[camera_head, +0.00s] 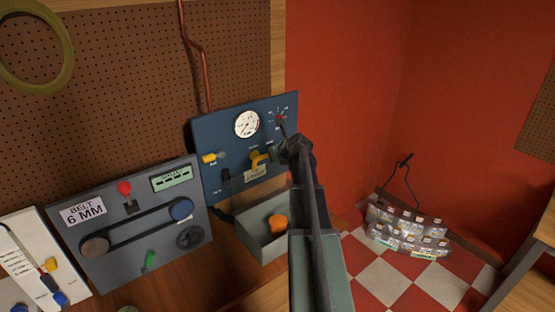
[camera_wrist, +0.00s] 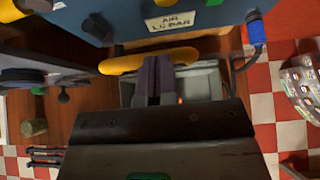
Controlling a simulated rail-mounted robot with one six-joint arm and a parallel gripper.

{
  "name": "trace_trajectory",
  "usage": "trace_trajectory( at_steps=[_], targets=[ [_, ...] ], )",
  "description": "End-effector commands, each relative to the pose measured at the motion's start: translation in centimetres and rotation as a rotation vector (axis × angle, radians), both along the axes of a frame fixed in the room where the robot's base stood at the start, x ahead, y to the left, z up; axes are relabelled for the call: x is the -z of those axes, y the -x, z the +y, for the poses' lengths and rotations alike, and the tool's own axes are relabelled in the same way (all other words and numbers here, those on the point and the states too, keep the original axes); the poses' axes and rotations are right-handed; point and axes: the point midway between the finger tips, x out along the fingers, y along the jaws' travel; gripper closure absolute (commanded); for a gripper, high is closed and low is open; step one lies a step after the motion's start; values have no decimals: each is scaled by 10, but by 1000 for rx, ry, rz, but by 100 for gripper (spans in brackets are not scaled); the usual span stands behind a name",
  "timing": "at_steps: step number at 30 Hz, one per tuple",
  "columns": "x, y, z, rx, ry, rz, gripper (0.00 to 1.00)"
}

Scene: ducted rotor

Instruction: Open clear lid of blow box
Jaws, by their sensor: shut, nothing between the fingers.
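The blow box (camera_head: 249,237) is a grey open-looking box below the blue panel, with an orange round piece (camera_head: 278,224) inside. It also shows in the wrist view (camera_wrist: 208,88), partly hidden behind my gripper. I cannot make out the clear lid or its position. My gripper (camera_head: 272,154) is at the blue panel, close to the yellow lever (camera_head: 256,162). In the wrist view my gripper (camera_wrist: 158,62) is shut and empty, its tips at the yellow lever (camera_wrist: 125,64). I cannot tell whether they touch it.
The blue panel (camera_head: 222,130) carries a gauge (camera_head: 247,124), a red knob (camera_head: 280,117) and other fittings. A grey belt panel (camera_head: 130,262) stands to its left. A rack of small packets (camera_head: 408,232) is at the right over the checkered floor.

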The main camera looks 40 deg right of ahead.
Motion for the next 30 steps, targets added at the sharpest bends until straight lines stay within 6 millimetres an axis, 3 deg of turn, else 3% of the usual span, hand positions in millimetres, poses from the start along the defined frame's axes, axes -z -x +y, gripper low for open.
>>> trace_trajectory(
  at_steps=[6, 13, 25, 30],
  targets=[
    [-3, -19, -1, -2, 0, -1, 100],
    [-4, -24, -1, -1, -1, -1, 100],
    [-4, -22, 0, -1, 0, -1, 100],
    [-9, -4, 5, -5, 0, -1, 100]
  ],
)
